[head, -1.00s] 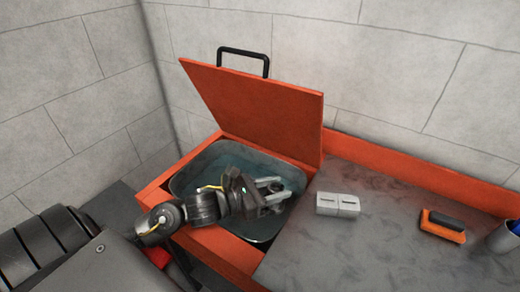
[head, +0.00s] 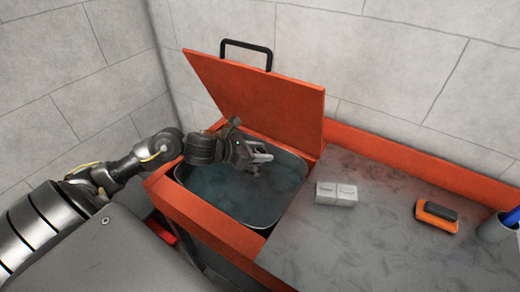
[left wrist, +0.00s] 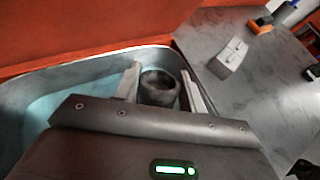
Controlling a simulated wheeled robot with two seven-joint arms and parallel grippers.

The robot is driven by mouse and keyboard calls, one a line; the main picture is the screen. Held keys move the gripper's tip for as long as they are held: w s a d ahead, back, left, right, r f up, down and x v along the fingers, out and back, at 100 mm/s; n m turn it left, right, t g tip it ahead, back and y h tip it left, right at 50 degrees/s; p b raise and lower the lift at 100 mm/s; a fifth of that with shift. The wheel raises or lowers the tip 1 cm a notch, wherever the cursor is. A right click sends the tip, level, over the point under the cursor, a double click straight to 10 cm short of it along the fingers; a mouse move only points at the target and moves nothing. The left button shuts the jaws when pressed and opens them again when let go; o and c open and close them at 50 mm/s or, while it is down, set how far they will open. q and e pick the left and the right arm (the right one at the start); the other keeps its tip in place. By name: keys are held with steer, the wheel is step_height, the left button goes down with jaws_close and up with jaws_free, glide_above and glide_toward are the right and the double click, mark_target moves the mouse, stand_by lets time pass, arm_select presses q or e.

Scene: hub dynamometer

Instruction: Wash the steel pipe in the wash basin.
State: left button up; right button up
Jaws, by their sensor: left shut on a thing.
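My left gripper (head: 262,158) is over the back part of the wash basin (head: 205,205), which holds bluish water. In the left wrist view its two fingers (left wrist: 160,88) are shut on the steel pipe (left wrist: 158,84), a short dark grey tube whose round open end faces the camera. In the head view the pipe is mostly hidden by the gripper. The basin's rim and water also show in the left wrist view (left wrist: 50,75). I cannot tell whether the pipe touches the water. My right gripper is not in view.
The orange basin lid (head: 255,100) stands open behind the basin, with a black handle (head: 246,46). On the grey worktop (head: 350,245) to the right are a light grey block (head: 336,194), an orange and black brush-like item (head: 437,216) and a grey cup (head: 497,230).

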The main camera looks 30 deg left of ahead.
mark_target(260, 165)
arm_select(q)
steer(key=shift+f+b, duration=3.4)
steer(key=shift+f, duration=2.4)
steer(key=shift+r+p, duration=1.75)
steer(key=shift+r, duration=1.05)
steer(key=shift+r+p, duration=2.35)
steer(key=shift+r, duration=1.5)
